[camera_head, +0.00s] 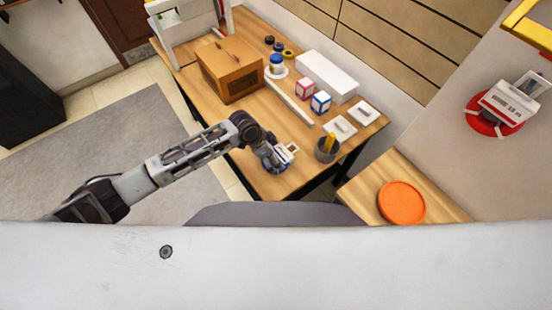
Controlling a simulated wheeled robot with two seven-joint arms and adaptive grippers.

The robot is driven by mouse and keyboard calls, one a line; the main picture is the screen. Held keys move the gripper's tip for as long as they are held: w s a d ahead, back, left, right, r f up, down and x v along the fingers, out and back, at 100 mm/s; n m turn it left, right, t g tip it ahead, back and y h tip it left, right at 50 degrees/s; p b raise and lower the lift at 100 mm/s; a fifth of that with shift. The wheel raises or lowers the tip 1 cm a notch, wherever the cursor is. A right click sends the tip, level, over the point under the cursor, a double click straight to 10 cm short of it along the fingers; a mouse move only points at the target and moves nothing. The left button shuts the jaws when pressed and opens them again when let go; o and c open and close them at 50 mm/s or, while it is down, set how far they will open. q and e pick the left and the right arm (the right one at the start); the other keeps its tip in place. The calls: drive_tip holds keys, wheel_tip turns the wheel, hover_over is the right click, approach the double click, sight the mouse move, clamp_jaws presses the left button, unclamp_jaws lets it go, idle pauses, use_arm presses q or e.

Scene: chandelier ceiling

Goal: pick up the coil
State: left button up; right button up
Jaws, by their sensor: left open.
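My left arm reaches in from the left over the wooden table (265,183). Its gripper (286,156) is open, low over the near part of the table. Blue and white surfaces show at the gripper; I cannot tell whether they belong to it or to an object beside it. No coil can be named for sure. Small ring-shaped rolls lie at the back of the table: a black one (269,40), a dark blue one (279,46) and a yellow one (289,53). They are well apart from the gripper. My right gripper is not in view.
A brown wooden box (230,72), a blue-topped container (276,66), a long white box (327,76), pink (304,89) and blue (320,103) cubes, and a grey cup (326,150) stand on the table. An orange disc (401,203) lies on a separate surface at the right.

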sight(281, 157)
use_arm(q)
drive_tip(key=shift+x, duration=1.45)
drive_tip(key=shift+a, duration=0.1)
